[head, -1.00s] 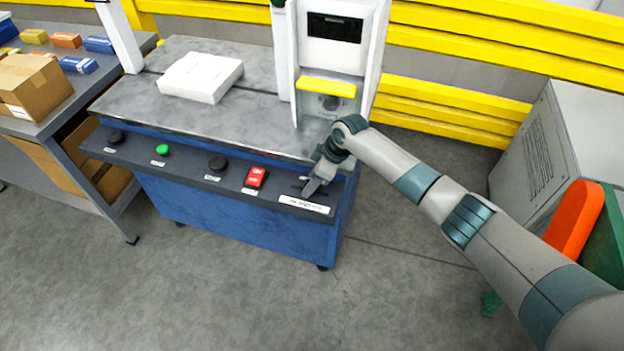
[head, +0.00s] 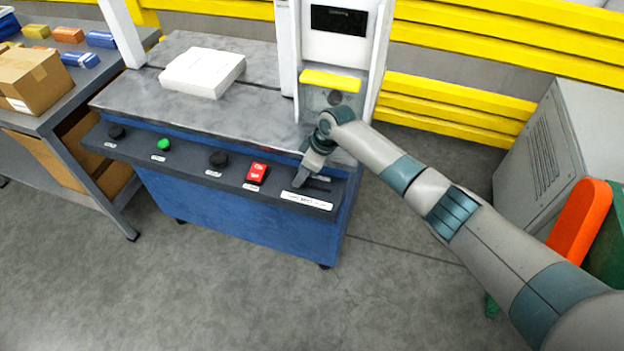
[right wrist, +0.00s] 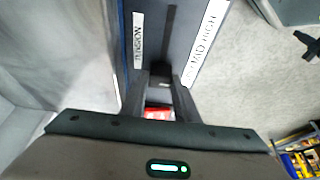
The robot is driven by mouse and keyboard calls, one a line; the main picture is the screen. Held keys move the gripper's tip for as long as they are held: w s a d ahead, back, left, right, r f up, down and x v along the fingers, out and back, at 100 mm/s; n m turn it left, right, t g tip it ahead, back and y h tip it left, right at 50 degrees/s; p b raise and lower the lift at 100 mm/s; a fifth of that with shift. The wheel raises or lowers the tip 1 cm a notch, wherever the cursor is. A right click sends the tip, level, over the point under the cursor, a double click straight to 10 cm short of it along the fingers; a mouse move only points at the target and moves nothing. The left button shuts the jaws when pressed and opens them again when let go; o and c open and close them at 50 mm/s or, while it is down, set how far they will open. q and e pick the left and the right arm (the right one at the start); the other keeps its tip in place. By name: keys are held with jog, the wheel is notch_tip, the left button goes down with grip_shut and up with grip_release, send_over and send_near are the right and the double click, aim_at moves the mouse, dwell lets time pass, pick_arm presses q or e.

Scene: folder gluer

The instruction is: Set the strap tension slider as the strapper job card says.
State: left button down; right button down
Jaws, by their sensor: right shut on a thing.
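The strap tension slider sits in a dark slot on the strapper's front panel (head: 230,172). My right gripper (head: 297,183) is shut on the slider knob (right wrist: 160,81), reaching down onto the panel. In the right wrist view, the fingers flank the dark knob. The bare slot (right wrist: 171,30) runs on toward the HIGH end. A TENSION label (right wrist: 138,40) lies on one side and a scale label (right wrist: 205,42) on the other; MID and HIGH are readable, and the low end is partly hidden by a finger. No readable job card shows. My left gripper is not in view.
Left of the slider on the panel are a red rocker switch (head: 257,173), black knobs (head: 218,159) and a green button (head: 164,145). A white package (head: 202,72) lies on the strapper top. A grey cabinet (head: 545,145) stands right.

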jog(key=shift+w+a, duration=0.1)
jog(key=shift+a, duration=0.25)
jog(key=shift+r, duration=0.1)
jog(key=c, duration=1.4)
grip_release()
jog(key=shift+o, duration=0.2)
jog(key=shift+d, duration=0.1)
jog(key=shift+d+r, duration=0.2)
jog(key=shift+r, duration=0.3)
jog(key=b+v, duration=0.3)
jog(key=v, duration=1.3)
jog(key=shift+r, duration=0.1)
